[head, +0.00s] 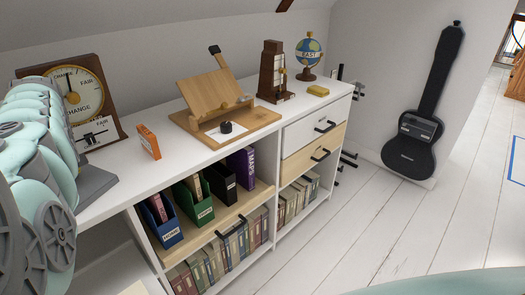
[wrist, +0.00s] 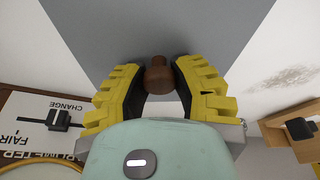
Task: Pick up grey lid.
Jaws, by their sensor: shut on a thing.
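The grey lid (wrist: 150,25) fills the upper middle of the wrist view as a broad flat grey surface. A brown knob (wrist: 159,76) stands up from it. My gripper (wrist: 161,80) has its yellow-and-black fingers on both sides of the knob and is shut on it. In the head view, a grey shape (head: 97,187) shows beside my arm at the left, on the white top; it seems to be the lid or what it sits on. My gripper's fingers are hidden there behind my arm. Whether the lid is clear of its support cannot be told.
A dial board (head: 75,95) stands just behind my arm. An orange box (head: 148,141), a wooden stand (head: 215,95), a brown tower (head: 271,72) and a globe (head: 308,50) stand along the white cabinet top (head: 115,160). The top is clear between the arm and the orange box.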

